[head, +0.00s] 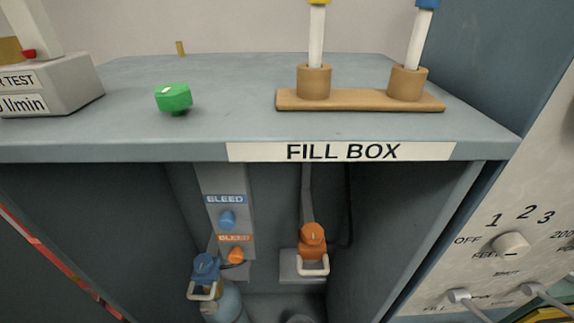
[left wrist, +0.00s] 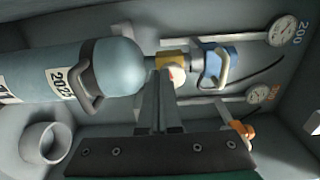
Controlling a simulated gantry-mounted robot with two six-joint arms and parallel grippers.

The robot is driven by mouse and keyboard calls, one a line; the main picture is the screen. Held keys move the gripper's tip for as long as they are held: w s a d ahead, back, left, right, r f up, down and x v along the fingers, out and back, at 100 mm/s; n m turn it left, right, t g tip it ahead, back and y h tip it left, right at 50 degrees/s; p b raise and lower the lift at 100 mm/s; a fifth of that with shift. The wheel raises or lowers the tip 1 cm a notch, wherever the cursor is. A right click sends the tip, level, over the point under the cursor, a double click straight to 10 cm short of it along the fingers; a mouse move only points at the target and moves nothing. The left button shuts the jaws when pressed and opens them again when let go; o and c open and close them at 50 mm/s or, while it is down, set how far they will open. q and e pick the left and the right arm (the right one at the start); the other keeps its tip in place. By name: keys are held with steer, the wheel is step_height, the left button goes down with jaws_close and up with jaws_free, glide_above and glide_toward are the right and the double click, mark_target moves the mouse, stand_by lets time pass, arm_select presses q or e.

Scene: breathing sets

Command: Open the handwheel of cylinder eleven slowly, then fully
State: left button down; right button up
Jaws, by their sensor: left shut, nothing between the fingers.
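In the left wrist view a grey-blue cylinder (left wrist: 110,62) lies across the upper left, with a dark carry handle (left wrist: 88,88) and a white label reading 2023 (left wrist: 62,84). Part of another label at the left edge seems to read 11. A brass valve (left wrist: 172,59) joins its neck to a blue connector (left wrist: 214,66). A small whitish and red round part, perhaps the handwheel (left wrist: 178,76), shows just beyond my fingertips, partly hidden. My left gripper (left wrist: 163,82) is shut and empty, its tips close to the valve; contact cannot be told. The head view shows the cylinder top (head: 226,304).
The fill box top (head: 230,122) carries a green knob-like piece (head: 174,97) and a wooden stand (head: 360,100). Blue (head: 227,220) and orange (head: 236,255) bleed knobs sit inside, beside an orange connector (head: 312,242). Side walls bound the bay. Gauges (left wrist: 284,30) show in the wrist view.

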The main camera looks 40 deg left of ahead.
mark_target(209, 307)
arm_select(q)
steer(key=w+a+r+n+b, duration=0.1)
steer(key=w+a+n, duration=0.2)
steer(key=n, duration=0.3)
steer(key=shift+w+a+r, duration=0.25)
steer(key=shift+w+a, duration=0.05)
steer(key=shift+w, duration=0.55)
steer(key=shift+w+d+r+p, duration=0.1)
steer(key=shift+w+d+p, duration=0.15)
steer(key=shift+p, duration=0.15)
stand_by(0.6)
steer(key=shift+f, duration=0.25)
steer(key=shift+w+d+f, duration=0.2)
steer(key=shift+d+f, duration=0.05)
steer(key=shift+f, duration=0.25)
steer(key=shift+w+d+f, duration=0.15)
steer(key=shift+d+f, duration=0.1)
steer(key=shift+f, duration=0.2)
